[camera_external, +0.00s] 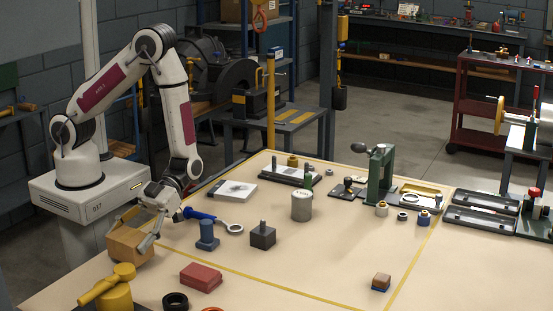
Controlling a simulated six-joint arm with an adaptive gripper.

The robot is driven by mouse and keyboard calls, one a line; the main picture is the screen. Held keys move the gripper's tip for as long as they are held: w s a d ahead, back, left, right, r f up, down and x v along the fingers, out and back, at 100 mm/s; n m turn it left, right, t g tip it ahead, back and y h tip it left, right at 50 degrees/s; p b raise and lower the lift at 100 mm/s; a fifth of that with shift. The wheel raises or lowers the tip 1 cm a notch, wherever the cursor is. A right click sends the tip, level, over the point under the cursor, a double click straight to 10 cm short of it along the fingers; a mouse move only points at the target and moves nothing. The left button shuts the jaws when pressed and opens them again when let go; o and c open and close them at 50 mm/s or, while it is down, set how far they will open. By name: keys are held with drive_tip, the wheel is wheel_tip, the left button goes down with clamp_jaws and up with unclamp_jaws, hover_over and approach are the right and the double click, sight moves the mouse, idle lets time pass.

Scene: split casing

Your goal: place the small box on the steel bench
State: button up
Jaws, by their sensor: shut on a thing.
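A small cardboard box (128,247) is at the left side of the tan table (330,235). My gripper (139,232) is shut on this box from above, with one finger on its near right side. The far finger is partly hidden. I cannot tell whether the box touches the table top or is held just above it. A grey metal bench (285,129) with yellow strips on its top stands behind the table. I cannot tell if it is the steel bench.
Near the box are a yellow clamp-like tool (112,288), a blue-handled ring tool (207,217), a blue post block (207,236) and a red block (201,277). A green press (380,175) stands at the back. The table's right front is mostly clear.

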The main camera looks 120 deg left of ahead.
drive_tip(key=shift+f, duration=0.85)
drive_tip(key=shift+f, duration=0.1)
drive_tip(key=o, duration=1.7)
drive_tip(key=shift+v, duration=6.1)
